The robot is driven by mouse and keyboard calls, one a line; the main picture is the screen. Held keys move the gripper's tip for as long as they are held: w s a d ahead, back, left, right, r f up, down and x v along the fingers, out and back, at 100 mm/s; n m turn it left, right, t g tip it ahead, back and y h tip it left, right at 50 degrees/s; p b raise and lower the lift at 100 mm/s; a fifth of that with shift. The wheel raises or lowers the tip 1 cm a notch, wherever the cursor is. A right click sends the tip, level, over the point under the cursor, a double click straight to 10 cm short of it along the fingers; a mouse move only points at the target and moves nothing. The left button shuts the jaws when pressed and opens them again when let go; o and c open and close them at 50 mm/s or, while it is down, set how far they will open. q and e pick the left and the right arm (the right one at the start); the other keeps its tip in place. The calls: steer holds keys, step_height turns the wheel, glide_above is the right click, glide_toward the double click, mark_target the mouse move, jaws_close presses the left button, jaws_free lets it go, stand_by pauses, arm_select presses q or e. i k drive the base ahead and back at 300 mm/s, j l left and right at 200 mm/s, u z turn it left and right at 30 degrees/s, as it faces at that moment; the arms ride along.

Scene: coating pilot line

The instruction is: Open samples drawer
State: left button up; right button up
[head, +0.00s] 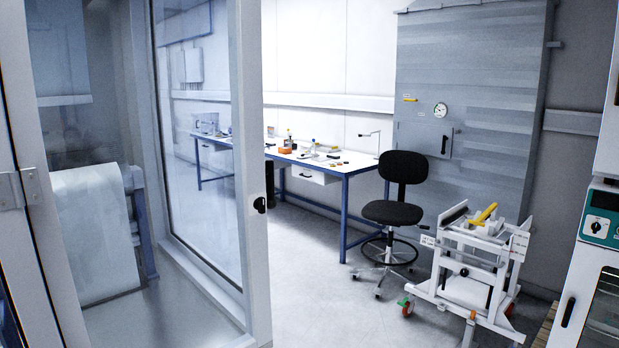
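A long white-topped bench with blue legs (345,167) stands along the back wall. A white drawer (315,176) hangs under its top near the right part and looks shut. I cannot read any label that says which one is the samples drawer. Neither of my grippers is in view.
A glazed door (253,190) stands at the left, before a white roll (97,230). A black swivel chair (392,212) stands by the bench's right end. A white wheeled cart (470,262) is right of it, before a grey cabinet (470,100). Floor (315,290) between door and cart is clear.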

mark_target(312, 175)
steer(key=i+l+z, duration=0.1)
steer(key=i+z, duration=0.3)
steer(key=i, duration=0.15)
steer(key=i+z, duration=0.4)
steer(key=i+u, duration=0.1)
steer(key=i, duration=0.45)
steer(key=i+l+u, duration=0.15)
steer(key=i, duration=0.4)
steer(key=i+l+u, duration=0.1)
steer(key=i, duration=0.45)
steer(key=i+j+u, duration=0.25)
steer(key=i+u, duration=0.2)
steer(key=i, duration=0.25)
steer(key=i+u, duration=0.45)
steer(key=i, duration=0.25)
steer(key=i+l+u, duration=0.2)
steer(key=i+u, duration=0.25)
steer(key=i, duration=1.3)
steer(key=i+j+z, duration=0.1)
steer(key=i, duration=0.9)
steer(key=i+j, duration=0.15)
steer(key=i, duration=0.9)
steer(key=i+z, duration=0.7)
steer(key=i, duration=0.15)
steer(key=i+j+z, duration=0.15)
steer(key=i+z, duration=0.2)
steer(key=i, duration=0.05)
